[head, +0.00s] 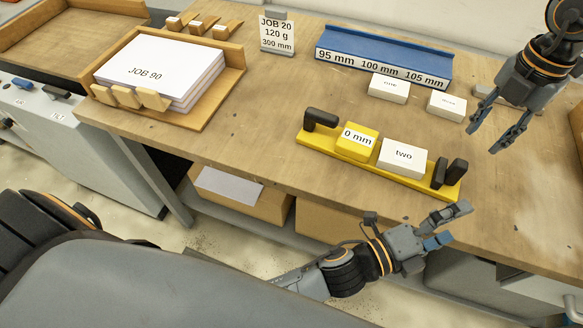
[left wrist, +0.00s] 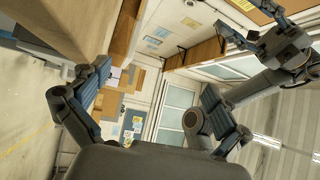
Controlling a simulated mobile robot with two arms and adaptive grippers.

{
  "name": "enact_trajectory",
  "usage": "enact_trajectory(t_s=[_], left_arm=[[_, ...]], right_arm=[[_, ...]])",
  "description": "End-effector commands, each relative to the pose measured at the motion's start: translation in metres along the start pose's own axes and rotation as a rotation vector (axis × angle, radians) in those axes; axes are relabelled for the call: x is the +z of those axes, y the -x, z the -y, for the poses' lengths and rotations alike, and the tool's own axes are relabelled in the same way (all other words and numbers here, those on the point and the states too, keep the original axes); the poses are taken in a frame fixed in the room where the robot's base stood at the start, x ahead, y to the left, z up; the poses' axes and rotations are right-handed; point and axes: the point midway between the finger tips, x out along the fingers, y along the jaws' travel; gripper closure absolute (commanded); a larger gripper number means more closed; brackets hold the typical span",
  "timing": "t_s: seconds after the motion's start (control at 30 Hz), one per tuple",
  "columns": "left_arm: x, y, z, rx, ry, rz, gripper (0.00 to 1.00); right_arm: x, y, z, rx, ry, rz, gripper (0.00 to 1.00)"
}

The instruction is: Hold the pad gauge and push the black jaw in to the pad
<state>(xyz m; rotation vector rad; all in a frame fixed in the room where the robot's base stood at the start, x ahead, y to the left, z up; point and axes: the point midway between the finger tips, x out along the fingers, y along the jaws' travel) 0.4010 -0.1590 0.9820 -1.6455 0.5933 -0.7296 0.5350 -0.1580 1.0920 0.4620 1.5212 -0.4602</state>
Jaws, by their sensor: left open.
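The yellow pad gauge (head: 315,146) lies near the table's front edge in the head view. A black block (head: 320,118) stands at its left end. Two black upright pieces stand at its right end, an inner one (head: 438,172) and an outer one (head: 457,172); I cannot tell which is the jaw. A yellow "0 mm" block (head: 357,142) and the white pad "two" (head: 403,157) sit between, with a gap right of the pad. My left gripper (head: 450,226) is open and empty, in front of the gauge's right end. My right gripper (head: 483,141) is open and empty, above the table behind that end.
White pads, one marked "one" (head: 388,89) and another (head: 447,105), lie before the blue rack (head: 385,55) marked 95, 100 and 105 mm. A job card (head: 277,35) stands behind. A wooden tray (head: 222,85) holds "JOB 90" paper. The table right of the gauge is clear.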

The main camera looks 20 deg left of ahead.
Motion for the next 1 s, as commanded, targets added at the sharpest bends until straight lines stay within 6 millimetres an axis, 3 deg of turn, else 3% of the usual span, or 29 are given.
enact_trajectory(t_s=[0.03, 0.1, 0.27, 0.4, 0.5, 0.7, 0.8, 1.0], left_arm=[[0.026, 0.004, 0.020, -0.026, -0.149, 0.046, 0.00], [0.061, 0.012, 0.042, -0.040, -0.354, 0.121, 0.00], [0.138, 0.041, 0.085, -0.009, -0.790, 0.309, 0.00], [0.193, 0.077, 0.119, 0.077, -1.146, 0.475, 0.00], [0.223, 0.118, 0.125, 0.222, -1.396, 0.580, 0.00], [0.220, 0.184, 0.071, 0.510, -1.559, 0.585, 0.00], [0.214, 0.207, 0.055, 0.603, -1.605, 0.571, 0.00], [0.208, 0.230, 0.042, 0.691, -1.653, 0.557, 0.00]], right_arm=[[0.000, 0.000, 0.000, 0.000, 0.000, 0.000, 0.62], [0.000, 0.000, 0.000, 0.000, 0.000, 0.000, 0.62], [0.000, 0.000, 0.000, 0.000, 0.000, 0.000, 0.62], [0.000, 0.000, 0.000, 0.000, 0.000, 0.000, 0.62], [0.000, 0.000, 0.000, 0.000, 0.000, 0.000, 0.62], [0.000, 0.000, 0.000, 0.000, 0.000, 0.000, 0.62], [0.000, 0.000, 0.000, 0.000, 0.000, 0.000, 0.62], [0.000, 0.000, 0.000, 0.000, 0.000, 0.000, 0.62]])
